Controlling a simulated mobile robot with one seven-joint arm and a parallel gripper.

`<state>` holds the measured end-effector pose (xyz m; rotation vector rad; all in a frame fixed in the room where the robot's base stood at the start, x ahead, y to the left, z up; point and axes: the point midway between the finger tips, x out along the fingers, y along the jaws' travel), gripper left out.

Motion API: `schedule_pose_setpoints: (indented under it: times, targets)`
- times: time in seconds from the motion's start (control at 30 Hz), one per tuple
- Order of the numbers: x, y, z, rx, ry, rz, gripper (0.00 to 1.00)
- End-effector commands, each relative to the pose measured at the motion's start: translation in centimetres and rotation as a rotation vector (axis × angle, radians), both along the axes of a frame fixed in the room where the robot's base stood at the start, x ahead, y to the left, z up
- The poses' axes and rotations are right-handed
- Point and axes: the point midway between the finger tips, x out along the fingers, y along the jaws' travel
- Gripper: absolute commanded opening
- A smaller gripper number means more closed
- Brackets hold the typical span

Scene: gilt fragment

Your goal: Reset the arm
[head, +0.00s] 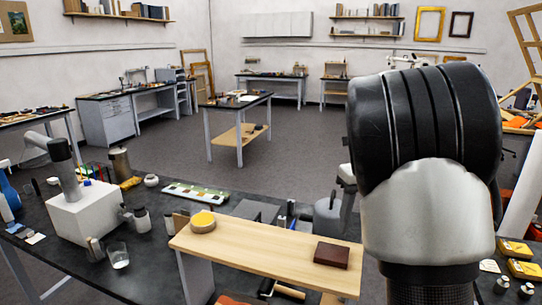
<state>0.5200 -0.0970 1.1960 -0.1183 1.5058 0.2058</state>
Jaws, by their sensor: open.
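My arm (428,150) rises large and close on the right side of the head view, with a black ribbed joint above a pale grey link. It hides part of the room and the right end of the workbench. My gripper and its fingers cannot be made out in this view. No held object is visible.
A dark workbench (88,262) spans the front. A wooden shelf (265,243) on it bears a yellow round tin (203,222) and a dark red box (331,254). A white block (85,215), a glass (118,255) and jars stand left. Open floor (290,165) lies beyond.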

Motion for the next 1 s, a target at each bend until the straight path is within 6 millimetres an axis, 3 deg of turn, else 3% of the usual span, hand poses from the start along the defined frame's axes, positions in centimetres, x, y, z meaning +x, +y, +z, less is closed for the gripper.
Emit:
schedule_pose_setpoints:
  times: [0.03,0.23,0.4,0.6,0.7,0.83,1.0]
  targets:
    - [-1.4,0.5,1.4,0.017,-0.036,0.126,0.43]
    - [-7.3,3.5,4.9,-0.011,-0.193,0.795,0.43]
    - [-13.4,6.3,7.2,-0.167,-0.327,1.459,0.43]
    - [-20.1,8.8,7.5,-0.476,-0.349,2.211,0.43]
    - [-22.5,9.4,7.0,-0.623,-0.290,2.499,0.43]
    - [-24.2,9.7,6.3,-0.751,-0.203,2.737,0.43]
    - [-24.8,9.7,6.0,-0.799,-0.157,2.830,0.43]
